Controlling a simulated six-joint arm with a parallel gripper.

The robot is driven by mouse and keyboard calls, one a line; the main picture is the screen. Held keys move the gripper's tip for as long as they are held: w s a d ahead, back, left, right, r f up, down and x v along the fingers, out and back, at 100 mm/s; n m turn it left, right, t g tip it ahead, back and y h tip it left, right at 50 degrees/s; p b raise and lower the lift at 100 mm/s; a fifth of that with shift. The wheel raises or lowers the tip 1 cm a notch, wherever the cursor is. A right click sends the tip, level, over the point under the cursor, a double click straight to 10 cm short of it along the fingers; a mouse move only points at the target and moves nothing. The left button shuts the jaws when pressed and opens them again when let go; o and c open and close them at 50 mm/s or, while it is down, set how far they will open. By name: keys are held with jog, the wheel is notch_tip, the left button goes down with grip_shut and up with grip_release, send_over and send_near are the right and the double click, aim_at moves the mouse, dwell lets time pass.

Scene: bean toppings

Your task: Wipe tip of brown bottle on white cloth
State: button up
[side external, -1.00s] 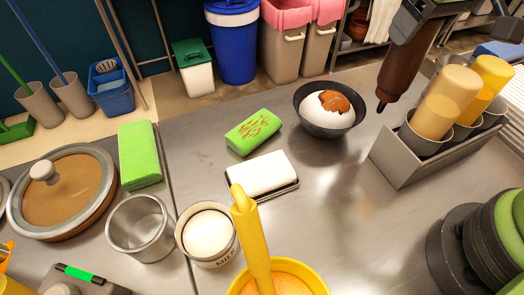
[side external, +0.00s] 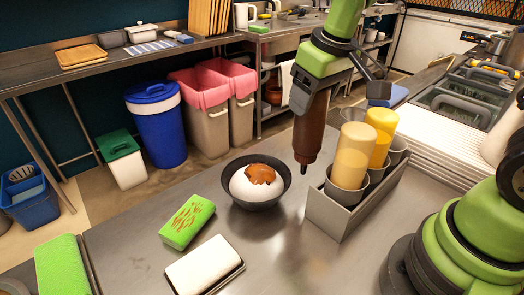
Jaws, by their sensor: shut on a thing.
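My gripper (side external: 322,78) is shut on the brown bottle (side external: 310,130), seen in the side external view. The bottle hangs upside down, its dark tip pointing down, above the counter between the dark bowl and the bottle holder. The white cloth (side external: 204,264) lies folded on a dark tray at the lower left of the bottle. The bottle tip is well apart from the cloth. The green cloth (side external: 186,221) with brown-red streaks lies just behind the white one.
A dark bowl (side external: 260,205) holds a white mound with brown sauce (side external: 261,174). A grey holder (side external: 320,212) with yellow-topped bottles (side external: 353,154) stands right of the bottle. A green block (side external: 62,268) lies at the lower left. Bare steel counter lies in front.

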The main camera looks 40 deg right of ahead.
notch_tip(320, 180, up, 7)
jog(key=s+a+n+g+y, duration=0.1)
jog(key=s+a+n+y, duration=0.15)
jog(key=a+n, duration=1.5)
jog(key=a+f+m, duration=0.6)
jog(key=a+f, duration=0.3)
jog(key=a, duration=0.2)
jog(key=shift+n, duration=0.25)
jog(key=shift+w+d, duration=0.2)
jog(key=shift+d, duration=1.1)
jog(key=shift+w+d, duration=0.2)
jog(key=shift+d, duration=1.1)
jog(key=shift+f, duration=0.8)
